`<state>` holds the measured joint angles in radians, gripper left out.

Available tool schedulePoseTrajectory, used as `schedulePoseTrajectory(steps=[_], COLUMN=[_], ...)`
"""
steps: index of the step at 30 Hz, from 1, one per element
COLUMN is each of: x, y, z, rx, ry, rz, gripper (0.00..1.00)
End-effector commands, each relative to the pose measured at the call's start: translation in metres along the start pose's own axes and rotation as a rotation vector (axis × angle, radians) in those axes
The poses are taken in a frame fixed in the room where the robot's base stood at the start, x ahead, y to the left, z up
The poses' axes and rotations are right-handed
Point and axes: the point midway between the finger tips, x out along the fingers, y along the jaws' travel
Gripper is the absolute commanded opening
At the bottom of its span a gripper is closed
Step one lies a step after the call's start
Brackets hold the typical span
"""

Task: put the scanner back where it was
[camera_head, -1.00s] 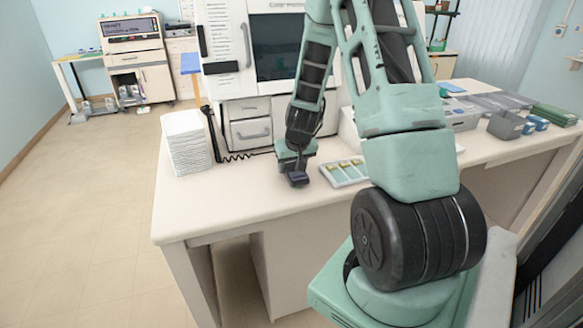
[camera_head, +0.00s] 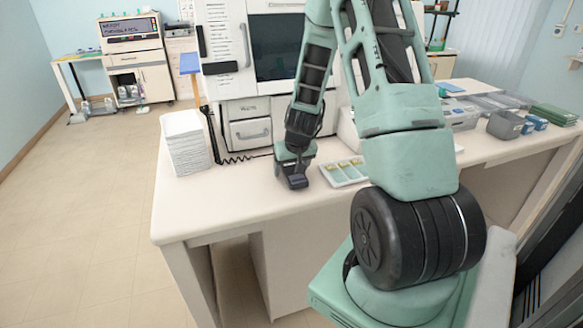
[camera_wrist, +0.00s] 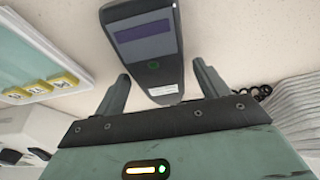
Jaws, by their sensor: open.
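The scanner (camera_wrist: 147,45) is a dark grey handheld unit with a purplish screen and a small green mark. In the wrist view its lower end lies between the two fingers of my gripper (camera_wrist: 162,85), with a visible gap on each side. My gripper is open around it. In the head view my gripper (camera_head: 294,172) is low over the bench, with the dark scanner (camera_head: 297,183) at its tip. Whether the scanner rests fully on the bench is hard to tell.
A slide tray with yellow-labelled pieces (camera_head: 345,171) sits just right of my gripper. A white stack (camera_head: 185,143) and a coiled black cord (camera_head: 236,159) are to the left, before a large white machine (camera_head: 228,90). The bench's front left (camera_head: 215,205) is clear.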

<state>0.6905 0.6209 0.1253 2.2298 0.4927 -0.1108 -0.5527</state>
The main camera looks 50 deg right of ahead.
Motion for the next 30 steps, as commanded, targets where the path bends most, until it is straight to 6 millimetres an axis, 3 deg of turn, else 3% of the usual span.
schedulePoseTrajectory(steps=[16, 21, 26, 28, 30], x=[-0.099, -0.114, -0.118, -0.119, -0.123], y=[-0.001, 0.000, -0.001, -0.009, -0.030], z=[-0.002, 0.000, 0.001, 0.002, 0.005], rx=[-0.004, -0.002, -0.002, -0.015, -0.053], ry=[0.005, 0.003, 0.000, -0.003, -0.012], rz=[0.000, 0.000, -0.001, -0.012, -0.041], gripper=[0.73, 0.73, 0.73, 0.73, 0.73])
